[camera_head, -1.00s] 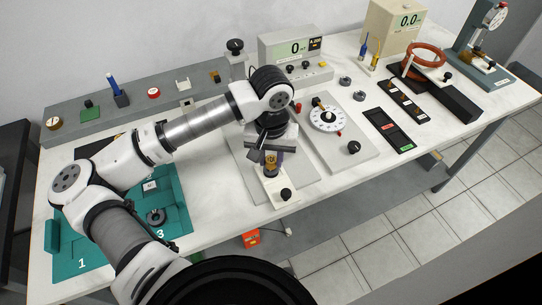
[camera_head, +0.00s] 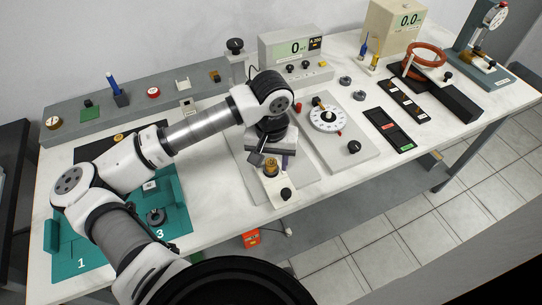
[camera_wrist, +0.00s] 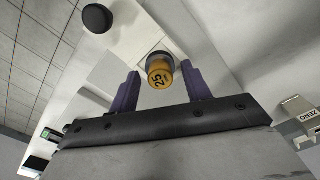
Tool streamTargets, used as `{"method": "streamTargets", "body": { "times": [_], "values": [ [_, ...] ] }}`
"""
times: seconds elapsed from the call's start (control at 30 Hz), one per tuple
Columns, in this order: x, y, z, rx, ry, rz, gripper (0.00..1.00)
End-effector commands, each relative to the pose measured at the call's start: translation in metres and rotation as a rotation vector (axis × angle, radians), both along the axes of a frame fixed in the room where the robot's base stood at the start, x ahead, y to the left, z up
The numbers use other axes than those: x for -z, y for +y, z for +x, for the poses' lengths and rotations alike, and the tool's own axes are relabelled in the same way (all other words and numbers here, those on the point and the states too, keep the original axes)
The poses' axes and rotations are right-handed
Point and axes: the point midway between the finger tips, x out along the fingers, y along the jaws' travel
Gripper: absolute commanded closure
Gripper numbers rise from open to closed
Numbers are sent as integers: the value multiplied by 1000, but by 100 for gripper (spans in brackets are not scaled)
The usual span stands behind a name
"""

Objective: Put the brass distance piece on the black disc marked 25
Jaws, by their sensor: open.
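The brass distance piece (camera_wrist: 161,71), marked 25 on its end, stands upright on the white plate with the black knob; it also shows in the head view (camera_head: 271,169). A dark rim shows just behind it in the wrist view; I cannot tell if that is a disc under it. My gripper (camera_head: 270,160) is open, its purple fingers apart on either side of the piece in the wrist view, with gaps visible to both. A black disc (camera_head: 156,217) lies on the teal mat; no 25 is readable on it.
The black knob (camera_head: 286,194) rises in front of the brass piece. A dial plate (camera_head: 325,118) stands to the right, and a meter (camera_head: 290,48) behind. The teal mat (camera_head: 80,262) lies at the left. Bare white table (camera_head: 215,195) lies between mat and plate.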

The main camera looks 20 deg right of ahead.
Motion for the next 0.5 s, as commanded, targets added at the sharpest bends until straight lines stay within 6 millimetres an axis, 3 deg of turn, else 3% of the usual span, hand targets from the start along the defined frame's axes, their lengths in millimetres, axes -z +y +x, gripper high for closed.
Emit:
{"method": "streamTargets", "body": {
  "times": [0.23, 0.5],
  "values": [
    [-16, 0, 1, 0, -5, 1, 52],
    [-75, -1, 1, 0, -5, 1, 52]
  ]
}}
